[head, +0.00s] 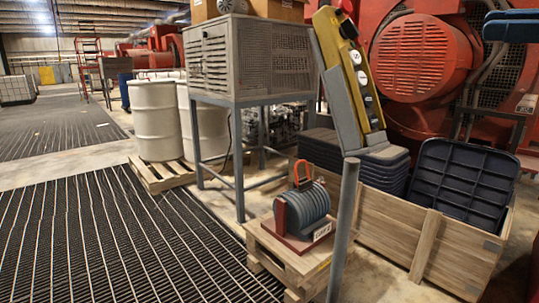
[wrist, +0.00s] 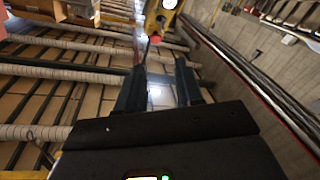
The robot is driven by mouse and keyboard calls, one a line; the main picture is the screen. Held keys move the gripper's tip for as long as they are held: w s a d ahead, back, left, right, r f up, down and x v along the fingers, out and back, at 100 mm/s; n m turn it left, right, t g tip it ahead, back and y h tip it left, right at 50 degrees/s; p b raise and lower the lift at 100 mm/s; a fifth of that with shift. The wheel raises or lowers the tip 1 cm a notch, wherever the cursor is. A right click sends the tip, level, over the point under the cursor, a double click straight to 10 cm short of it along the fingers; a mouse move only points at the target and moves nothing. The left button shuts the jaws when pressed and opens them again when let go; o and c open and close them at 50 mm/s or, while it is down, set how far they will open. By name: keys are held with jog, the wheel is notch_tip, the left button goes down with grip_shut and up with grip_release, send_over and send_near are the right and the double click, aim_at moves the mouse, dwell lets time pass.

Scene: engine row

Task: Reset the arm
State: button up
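My gripper (wrist: 160,82) shows in the wrist view with its two dark fingers spread apart. The space between the fingertips holds nothing gripped; a bright grey surface shows behind it. A yellow part with round dials (wrist: 165,8) and a small red knob (wrist: 155,39) lie beyond the fingertips; I cannot tell their distance. In the head view a dark blue shape (head: 512,26) at the top right edge looks like my fingers, cut off by the frame. The rest of my arm is out of view there.
A yellow and grey control panel (head: 354,80) stands tilted on a grey post (head: 344,222). A wooden crate (head: 388,235) with a dark blue tray (head: 464,184), a small motor (head: 303,207) on a pallet, a grey cabinet (head: 275,53) and white drums (head: 156,120) surround it. The left floor grating (head: 100,240) is clear.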

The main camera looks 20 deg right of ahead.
jog(key=w+a+f+m+t+h+p, duration=0.15)
jog(key=w+f+m, duration=0.25)
jog(key=f, duration=0.5)
jog(key=w+a+f+m+t+h+p, duration=0.1)
jog(key=w+a+f+m+h, duration=0.2)
jog(key=f, duration=0.5)
jog(key=s+a+f+m+g+h+p, duration=0.15)
jog(key=a+f+m, duration=0.25)
jog(key=f, duration=0.5)
jog(key=s+a+f+m+h, duration=0.3)
jog(key=a+f, duration=0.1)
jog(key=f, duration=0.5)
jog(key=s+a+f+m+g+h+p, duration=0.1)
jog(key=s+a+f, duration=0.3)
jog(key=s, duration=0.3)
jog(key=s+a+f+g+h+p, duration=0.1)
jog(key=s+a+f, duration=0.35)
jog(key=s, duration=0.25)
jog(key=s+a+r+n+y+p, duration=0.1)
jog(key=s+a+r+n, duration=0.1)
jog(key=s, duration=0.7)
jog(key=s+a+r+n+y+p, duration=0.1)
jog(key=s+a+r, duration=0.3)
jog(key=s, duration=0.6)
jog(key=shift+s+a+r+n, duration=0.25)
jog(key=shift+s+a+n, duration=0.05)
jog(key=shift+a+n, duration=0.1)
